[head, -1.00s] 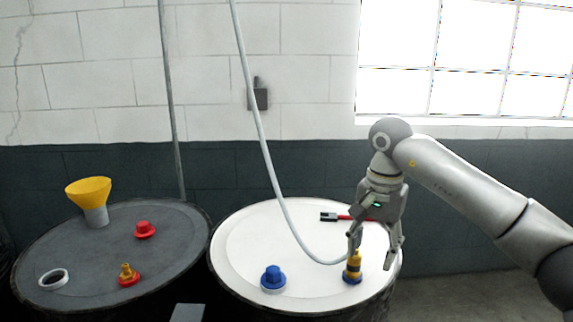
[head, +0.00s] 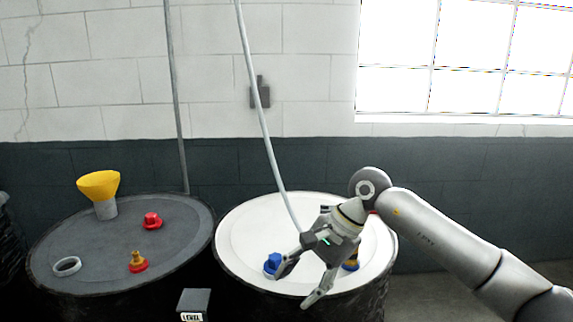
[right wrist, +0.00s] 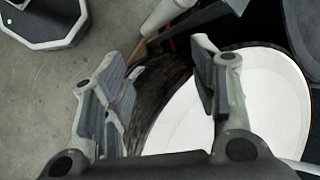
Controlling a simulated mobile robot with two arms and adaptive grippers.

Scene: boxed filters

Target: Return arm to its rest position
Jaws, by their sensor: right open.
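My right arm reaches in from the right in the head view. My right gripper (head: 303,283) is open and empty, over the front part of the white drum (head: 235,245). In the right wrist view its two fingers (right wrist: 165,95) are spread apart with nothing between them, above the drum's rim and the floor. The blue part (head: 271,264) on the white drum is partly hidden by a finger. A blue and yellow part (head: 351,262) stands behind the gripper, partly covered by it. My left gripper is not in view.
A dark drum (head: 100,275) on the left holds a yellow funnel (head: 99,187), a white ring (head: 67,266), a red part (head: 152,221) and a red and brass part (head: 138,262). A pale hose (head: 262,120) hangs down to the white drum. A small box (head: 194,304) stands in front.

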